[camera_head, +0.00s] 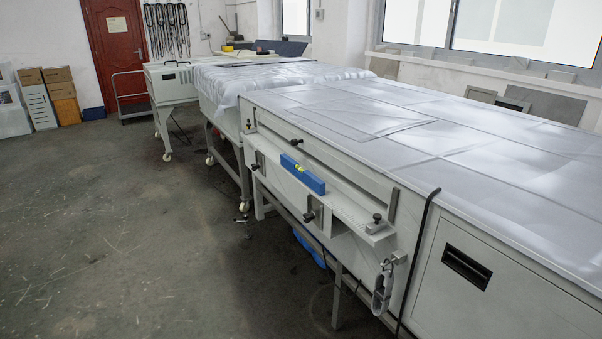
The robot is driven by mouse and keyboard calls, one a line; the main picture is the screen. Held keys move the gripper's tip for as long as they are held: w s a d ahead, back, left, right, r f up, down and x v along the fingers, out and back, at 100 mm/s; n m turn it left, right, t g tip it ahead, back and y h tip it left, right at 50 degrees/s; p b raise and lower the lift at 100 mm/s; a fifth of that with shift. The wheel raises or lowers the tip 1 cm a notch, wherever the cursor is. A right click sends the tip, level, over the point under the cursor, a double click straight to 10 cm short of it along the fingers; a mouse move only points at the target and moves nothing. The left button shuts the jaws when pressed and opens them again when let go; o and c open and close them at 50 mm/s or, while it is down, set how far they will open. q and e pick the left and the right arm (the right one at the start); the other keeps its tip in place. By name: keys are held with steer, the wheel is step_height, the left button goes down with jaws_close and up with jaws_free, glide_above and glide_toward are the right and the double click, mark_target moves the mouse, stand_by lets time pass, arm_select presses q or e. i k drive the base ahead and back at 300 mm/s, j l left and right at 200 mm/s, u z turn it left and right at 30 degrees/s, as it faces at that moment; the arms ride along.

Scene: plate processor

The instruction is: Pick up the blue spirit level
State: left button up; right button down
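The blue spirit level (303,174) is a short blue bar with a small yellow-green vial in its middle. It lies on the narrow ledge along the side of the large white plate processor (430,222), at the centre of the head view. Its length runs along the ledge, with the near end to the lower right. Nothing covers it. Neither of my grippers shows in this view.
Black knobs (376,218) and a bracket stand on the ledge near the level. A grey looped part (382,290) and a black cable (417,262) hang at the machine's side. The concrete floor (110,230) to the left is clear. Boxes (58,82) stand far left.

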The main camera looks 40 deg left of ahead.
mark_target(314, 182)
steer(key=i+j, duration=0.1)
steer(key=j, duration=0.2)
steer(key=i+j+z, duration=0.1)
steer(key=j, duration=0.25)
steer(key=i+j+z, duration=0.1)
steer(key=j, duration=0.25)
steer(key=i+j, duration=0.1)
steer(key=j, duration=0.2)
